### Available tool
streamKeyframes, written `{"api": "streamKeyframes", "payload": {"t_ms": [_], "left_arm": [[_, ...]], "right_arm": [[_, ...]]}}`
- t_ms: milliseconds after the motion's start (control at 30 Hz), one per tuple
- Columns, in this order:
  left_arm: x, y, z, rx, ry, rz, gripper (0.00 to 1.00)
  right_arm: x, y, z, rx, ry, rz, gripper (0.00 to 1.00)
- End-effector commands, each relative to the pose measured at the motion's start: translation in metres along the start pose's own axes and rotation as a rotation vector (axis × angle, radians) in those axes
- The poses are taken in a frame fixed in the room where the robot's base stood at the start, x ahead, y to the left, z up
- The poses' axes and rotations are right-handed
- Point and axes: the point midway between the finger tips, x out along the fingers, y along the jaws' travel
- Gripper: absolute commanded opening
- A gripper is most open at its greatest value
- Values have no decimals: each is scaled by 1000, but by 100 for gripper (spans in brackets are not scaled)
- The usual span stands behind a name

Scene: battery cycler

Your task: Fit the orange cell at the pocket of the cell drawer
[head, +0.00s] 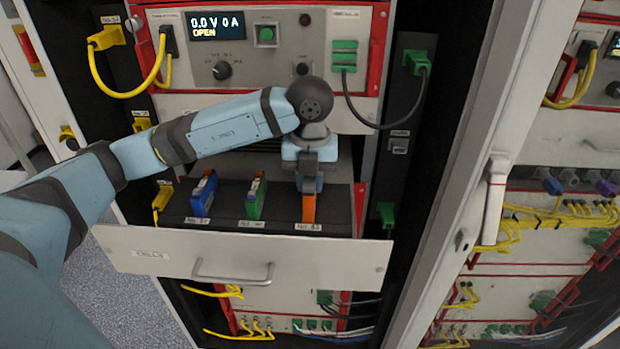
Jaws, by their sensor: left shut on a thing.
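The orange cell (308,208) stands upright at the right-hand labelled position of the open cell drawer (150,248). My left gripper (308,186) points down from above and is shut on the top of the orange cell. The cell's lower end is close to the label at the drawer floor; I cannot tell whether it is fully seated in the pocket, which is hidden beneath it. A blue cell (204,193) and a green cell (256,196) stand in the drawer to the left. My right gripper is not in view.
A cycler panel (270,60) with a display, knobs and a green button is above the drawer. A yellow cable (125,93) loops at the left and a black cable (358,122) hangs at the right. The cabinet door edge (470,170) stands right of the drawer.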

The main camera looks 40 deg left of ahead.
Motion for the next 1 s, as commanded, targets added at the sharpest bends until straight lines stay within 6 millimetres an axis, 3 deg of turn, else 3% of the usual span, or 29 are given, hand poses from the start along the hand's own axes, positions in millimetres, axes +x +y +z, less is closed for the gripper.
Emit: {"api": "streamKeyframes", "payload": {"t_ms": [1000], "left_arm": [[20, 0, 0, 0, -1, -1, 0]], "right_arm": [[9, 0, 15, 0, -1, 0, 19]]}}
